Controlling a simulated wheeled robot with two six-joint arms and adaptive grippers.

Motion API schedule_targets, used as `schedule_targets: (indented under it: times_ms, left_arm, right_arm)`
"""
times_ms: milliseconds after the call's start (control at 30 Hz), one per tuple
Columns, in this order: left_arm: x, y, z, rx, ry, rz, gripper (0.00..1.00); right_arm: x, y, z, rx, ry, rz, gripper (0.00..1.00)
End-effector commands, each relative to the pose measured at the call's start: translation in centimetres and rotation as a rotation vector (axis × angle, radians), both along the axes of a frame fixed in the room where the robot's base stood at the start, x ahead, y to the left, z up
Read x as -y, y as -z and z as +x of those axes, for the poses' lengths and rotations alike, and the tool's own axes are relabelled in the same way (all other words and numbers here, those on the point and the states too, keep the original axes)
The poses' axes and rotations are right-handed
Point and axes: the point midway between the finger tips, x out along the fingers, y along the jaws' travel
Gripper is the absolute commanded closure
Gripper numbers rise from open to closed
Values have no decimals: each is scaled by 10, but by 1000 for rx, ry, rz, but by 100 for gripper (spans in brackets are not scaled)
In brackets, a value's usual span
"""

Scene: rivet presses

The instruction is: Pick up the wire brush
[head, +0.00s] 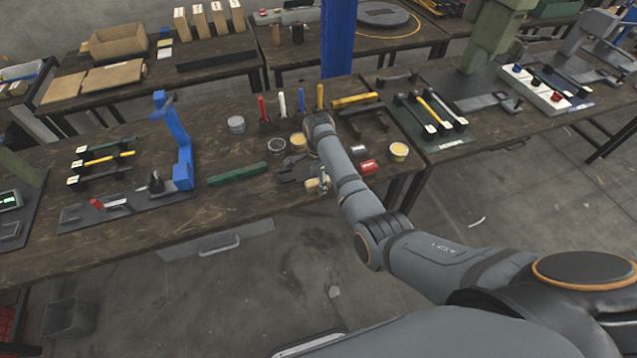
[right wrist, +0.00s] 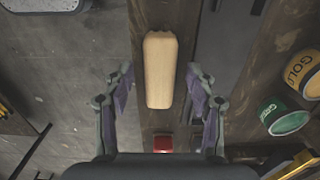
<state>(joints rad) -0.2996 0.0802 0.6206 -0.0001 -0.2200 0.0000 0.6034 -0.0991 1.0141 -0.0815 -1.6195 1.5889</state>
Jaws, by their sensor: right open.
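The wire brush shows in the right wrist view as a pale wooden block (right wrist: 160,70) lying lengthwise between my fingers. Its bristles show only as a ragged dark fringe at its far end. In the head view the brush (head: 313,185) is a small pale block near the bench's front edge, partly hidden by my gripper. My right gripper (head: 299,170) is open over the brush, with one finger on each side and a visible gap to both; it also shows in the right wrist view (right wrist: 158,92). The left gripper is not in view.
A red block (head: 368,167) lies right of my right wrist. A green bar (head: 238,174) lies to the left. Upright coloured tools in a rack (head: 290,122) stand behind. The bench's front edge is close.

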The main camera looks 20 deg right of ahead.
Motion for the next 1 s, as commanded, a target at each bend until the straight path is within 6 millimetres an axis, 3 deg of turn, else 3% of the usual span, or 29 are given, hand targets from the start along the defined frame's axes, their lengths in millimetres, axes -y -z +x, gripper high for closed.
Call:
schedule_targets:
  times_ms: [300,700,1000]
  left_arm:
    - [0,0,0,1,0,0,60]
    - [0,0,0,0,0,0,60]
    - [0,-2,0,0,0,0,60]
  right_arm:
    - [0,9,0,1,0,0,45]
    - [0,8,-1,0,0,0,99]
    - [0,7,0,0,0,0,100]
